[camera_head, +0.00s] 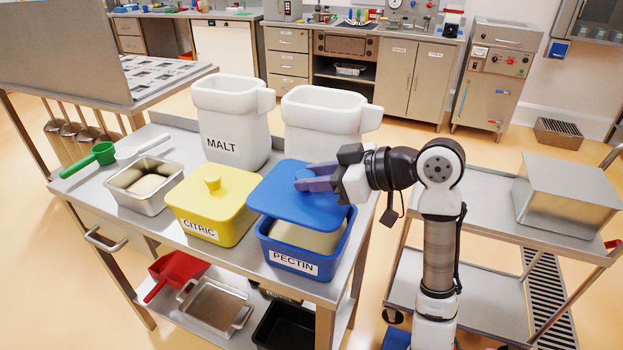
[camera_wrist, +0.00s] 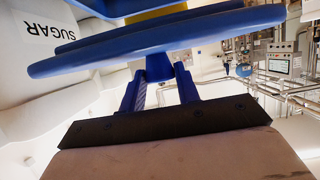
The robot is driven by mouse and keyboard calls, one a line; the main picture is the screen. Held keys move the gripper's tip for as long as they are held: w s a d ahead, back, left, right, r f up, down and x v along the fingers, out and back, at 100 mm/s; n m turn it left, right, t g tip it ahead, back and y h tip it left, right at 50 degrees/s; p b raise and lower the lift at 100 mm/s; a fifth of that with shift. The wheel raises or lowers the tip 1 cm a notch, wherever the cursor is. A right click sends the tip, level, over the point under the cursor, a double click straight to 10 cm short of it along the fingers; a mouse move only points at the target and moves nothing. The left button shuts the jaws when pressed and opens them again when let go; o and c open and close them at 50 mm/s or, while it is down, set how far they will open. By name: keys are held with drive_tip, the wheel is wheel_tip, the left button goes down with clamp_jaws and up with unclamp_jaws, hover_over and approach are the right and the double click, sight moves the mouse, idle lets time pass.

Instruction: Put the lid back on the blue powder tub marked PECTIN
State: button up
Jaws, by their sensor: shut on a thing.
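The blue tub (camera_head: 285,260) marked PECTIN stands at the front right of the steel table, with pale powder (camera_head: 305,236) showing in its open front part. The blue lid (camera_head: 300,205) is above the tub, set back and tilted, and covers much of the opening from view. Whether its back edge touches the tub rim I cannot tell. My gripper (camera_head: 312,178) is shut on the lid's knob from the right side. In the wrist view the fingers (camera_wrist: 160,88) close on the blue knob (camera_wrist: 187,90) beneath the lid's broad blue plate (camera_wrist: 150,42).
The yellow CITRIC tub (camera_head: 213,200) with its lid on stands close to the left. The white MALT container (camera_head: 230,125) and another white container (camera_head: 322,120) stand close behind. A steel pan (camera_head: 120,182) and scoops lie at the left. A steel cart (camera_head: 480,205) stands right.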

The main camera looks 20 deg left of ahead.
wheel_tip(320, 180, down, 6)
drive_tip(key=b, duration=0.4)
drive_tip(key=shift+f+b, duration=0.15)
drive_tip(key=shift+b, duration=0.15)
drive_tip(key=o, duration=1.1)
drive_tip(key=shift+c, duration=0.2)
drive_tip(key=b+v, duration=0.1)
drive_tip(key=v, duration=1.2)
drive_tip(key=shift+d+b, duration=0.3)
drive_tip(key=shift+d, duration=0.05)
